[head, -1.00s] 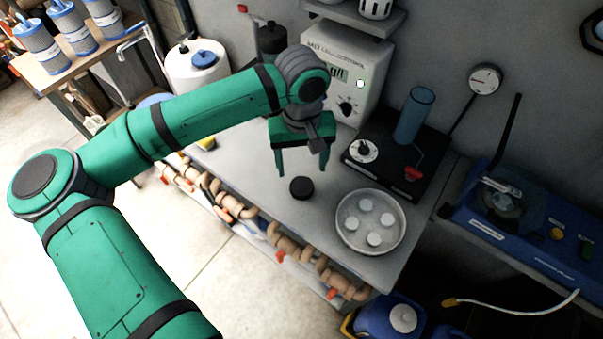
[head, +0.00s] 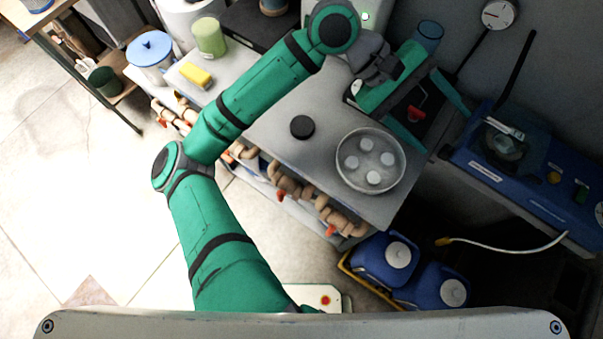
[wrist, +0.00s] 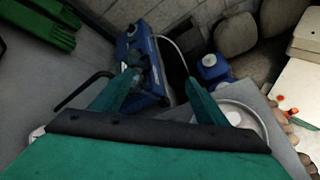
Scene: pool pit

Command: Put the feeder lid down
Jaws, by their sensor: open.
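A small black round lid-like piece (head: 302,127) lies on the grey bench top (head: 275,130); I take it to be the feeder lid. Nothing touches it. My gripper (head: 432,115) is open and empty, raised to the right of the black piece, near the back of the round dish. In the wrist view, my two green fingers (wrist: 162,85) stand apart with nothing between them. The black piece does not show there.
A round dish (head: 343,173) with several white discs sits at the bench's right end; it also shows in the wrist view (wrist: 262,122). A blue case (head: 535,205) lies right of the bench. Blue jugs (head: 378,262) stand below. A yellow sponge (head: 196,75) lies at left.

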